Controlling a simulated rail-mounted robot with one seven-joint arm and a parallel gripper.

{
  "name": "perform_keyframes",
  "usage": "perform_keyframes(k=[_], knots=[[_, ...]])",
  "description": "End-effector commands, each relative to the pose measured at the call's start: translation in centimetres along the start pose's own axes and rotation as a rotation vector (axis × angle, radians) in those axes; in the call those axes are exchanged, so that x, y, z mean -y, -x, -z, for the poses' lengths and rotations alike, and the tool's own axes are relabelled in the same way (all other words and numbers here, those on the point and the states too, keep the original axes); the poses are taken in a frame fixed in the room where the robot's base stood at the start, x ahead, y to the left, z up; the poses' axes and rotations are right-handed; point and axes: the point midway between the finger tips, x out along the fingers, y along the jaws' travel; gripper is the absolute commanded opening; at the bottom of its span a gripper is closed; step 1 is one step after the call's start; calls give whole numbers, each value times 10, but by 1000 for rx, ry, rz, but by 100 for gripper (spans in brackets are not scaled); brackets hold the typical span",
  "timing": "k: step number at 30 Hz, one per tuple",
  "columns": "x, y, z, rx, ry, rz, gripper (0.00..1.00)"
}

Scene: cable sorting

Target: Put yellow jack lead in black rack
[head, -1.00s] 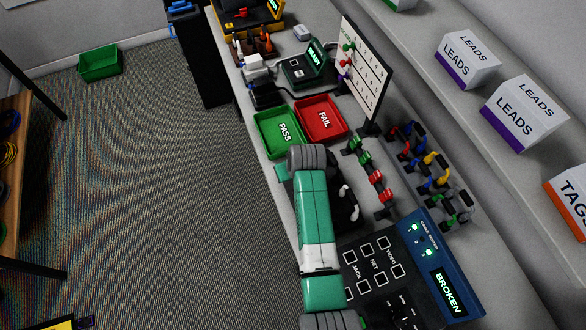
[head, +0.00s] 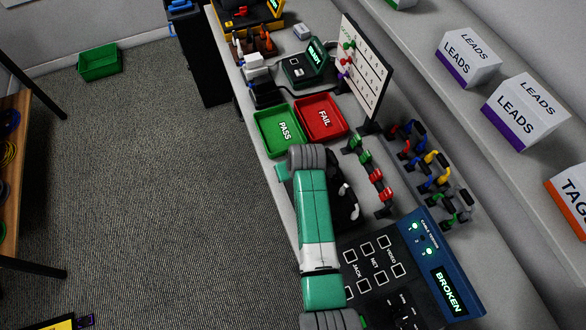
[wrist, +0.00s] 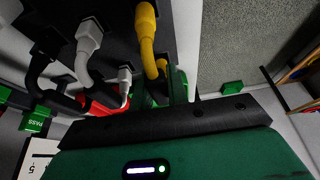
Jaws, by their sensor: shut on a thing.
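The yellow jack lead (wrist: 148,35) stands at the black rack (wrist: 118,22) in the wrist view, its curved body running down to my gripper (wrist: 164,84). My gripper is shut on its lower end, between the two green fingers. A white lead (wrist: 88,42) and a black lead (wrist: 44,50) sit to its left on the same rack. In the head view the black rack (head: 348,212) shows beside my arm, with white leads on it. My arm covers the gripper and the yellow lead there. I cannot tell whether the yellow lead is fully seated.
A green PASS tray (head: 262,122) and a red FAIL tray (head: 338,126) lie beyond my arm. A row of green and red clips (head: 376,176) and coloured leads (head: 425,167) stand to the right. The cable tester (head: 452,252) is close in front, reading BROKEN.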

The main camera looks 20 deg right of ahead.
Motion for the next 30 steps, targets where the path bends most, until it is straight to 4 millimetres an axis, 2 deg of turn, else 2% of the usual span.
perform_keyframes(k=[14,15,18,24,28,30], knots=[[0,-3,-1,0,0,0,0],[0,-3,-1,0,0,0,24],[0,-3,-1,0,0,0,41],[0,-3,-1,0,0,0,41],[0,-3,-2,0,0,0,67],[0,-3,-2,0,0,0,67]])
